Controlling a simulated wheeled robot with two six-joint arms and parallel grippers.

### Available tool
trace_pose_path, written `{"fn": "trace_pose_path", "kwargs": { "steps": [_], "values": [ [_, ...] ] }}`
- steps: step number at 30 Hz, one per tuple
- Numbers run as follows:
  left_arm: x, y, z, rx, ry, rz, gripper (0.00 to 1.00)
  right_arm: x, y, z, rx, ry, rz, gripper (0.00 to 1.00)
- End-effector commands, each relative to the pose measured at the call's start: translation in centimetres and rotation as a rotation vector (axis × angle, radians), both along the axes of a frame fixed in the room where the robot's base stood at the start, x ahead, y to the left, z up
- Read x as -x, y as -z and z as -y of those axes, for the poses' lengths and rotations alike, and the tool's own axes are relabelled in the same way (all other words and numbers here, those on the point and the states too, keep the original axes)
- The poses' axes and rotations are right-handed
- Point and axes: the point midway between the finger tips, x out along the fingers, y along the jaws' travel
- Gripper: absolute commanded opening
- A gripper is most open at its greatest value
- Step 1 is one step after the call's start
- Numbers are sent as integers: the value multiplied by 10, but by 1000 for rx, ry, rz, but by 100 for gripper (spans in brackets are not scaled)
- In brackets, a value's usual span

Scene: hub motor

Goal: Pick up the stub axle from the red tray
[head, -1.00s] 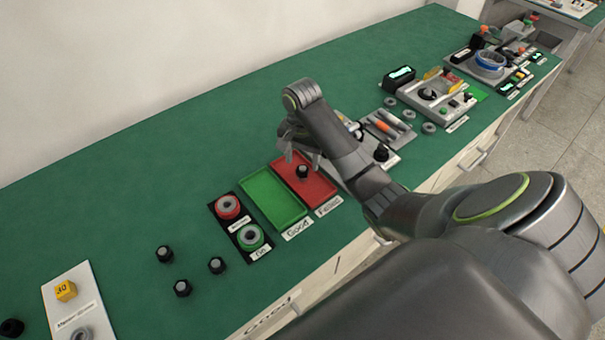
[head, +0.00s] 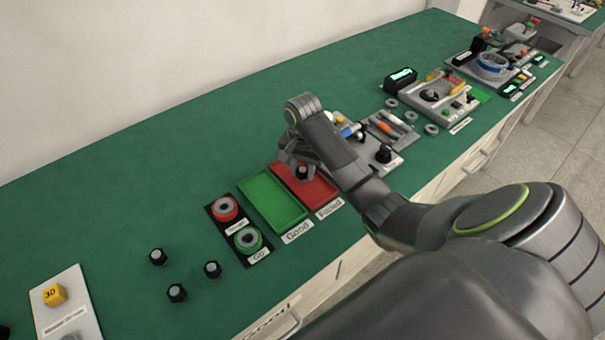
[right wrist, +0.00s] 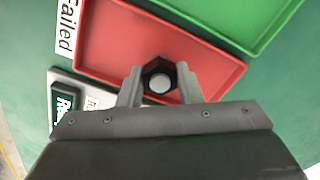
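The stub axle (right wrist: 159,78), a black hexagonal piece with a pale round top, stands in the red tray (right wrist: 110,38) labelled "Failed". In the head view the stub axle (head: 303,172) is partly covered by my right gripper (head: 300,165), which is low over the red tray (head: 322,192). In the right wrist view the two fingers of my right gripper (right wrist: 160,84) are spread, one on each side of the stub axle, very close to it. Firm contact cannot be made out. My left gripper is in no view.
The empty green tray (head: 273,200) labelled "Good" lies left of the red tray. A panel with a red button (head: 225,208) and a green button (head: 248,240) is beside it. Several black pieces stand further left. A grey fixture (head: 378,158) is close on the right.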

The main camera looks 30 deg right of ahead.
Motion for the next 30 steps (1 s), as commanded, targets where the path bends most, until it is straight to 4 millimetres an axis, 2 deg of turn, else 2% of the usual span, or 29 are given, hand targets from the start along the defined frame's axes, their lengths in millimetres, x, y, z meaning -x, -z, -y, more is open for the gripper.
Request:
{"fn": "trace_pose_path", "kwargs": {
  "steps": [1, 7, 17, 23, 30],
  "values": [
    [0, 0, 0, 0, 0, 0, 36, 0, 0, 0, 0, 0, 0, 25],
    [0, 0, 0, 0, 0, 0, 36, 0, -1, 0, 0, 0, 1, 0],
    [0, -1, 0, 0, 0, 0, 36, -1, -6, 0, 1, 0, 3, 0],
    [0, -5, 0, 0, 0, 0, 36, -1, -30, 1, 2, -1, 6, 0],
    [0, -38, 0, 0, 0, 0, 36, -1, -61, 0, 0, 0, 1, 0]
  ]
}}
